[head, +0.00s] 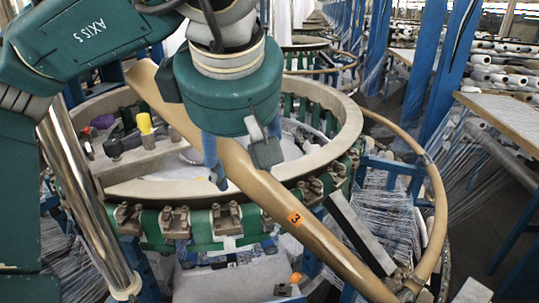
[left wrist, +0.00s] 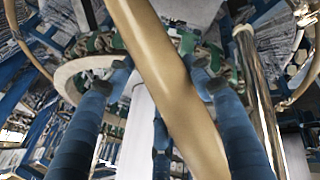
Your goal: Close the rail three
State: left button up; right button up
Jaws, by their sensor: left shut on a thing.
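Rail three (head: 330,245) is a long tan rail with an orange tag marked 3. In the head view it runs diagonally from the upper left, over the front of the loom ring, to metal fittings at the lower right. My left gripper (head: 238,165) is shut on the rail's middle part, its blue fingers on either side. In the left wrist view the rail (left wrist: 165,75) passes between the fingers of the left gripper (left wrist: 158,78). The gripper hides part of the rail. My right gripper is not in view.
The round loom ring (head: 350,125) stands behind and beneath the rail. Another curved tan rail (head: 437,190) bends around the right side. A yellow-topped item (head: 145,124) sits inside the ring. Blue posts (head: 440,70) and threads stand at the right, with dark open floor beyond.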

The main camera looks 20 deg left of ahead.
pick_arm(q)
jog(key=s+a+f+t+b, duration=0.1)
jog(key=s+a+f+b, duration=0.2)
jog(key=s+f+b, duration=0.2)
jog(key=s+a+f+t+h+b, duration=0.1)
jog(key=s+a+f+t+b, duration=0.1)
jog(key=s+a+f+b, duration=0.2)
notch_tip(320, 180, down, 4)
jog(key=s+b, duration=0.1)
jog(key=s, duration=0.2)
jog(key=shift+n+b, duration=0.35)
jog(key=shift+n, duration=0.05)
jog(key=o, duration=1.7)
jog(key=shift+w+r, duration=0.1)
jog(key=shift+r, duration=4.85)
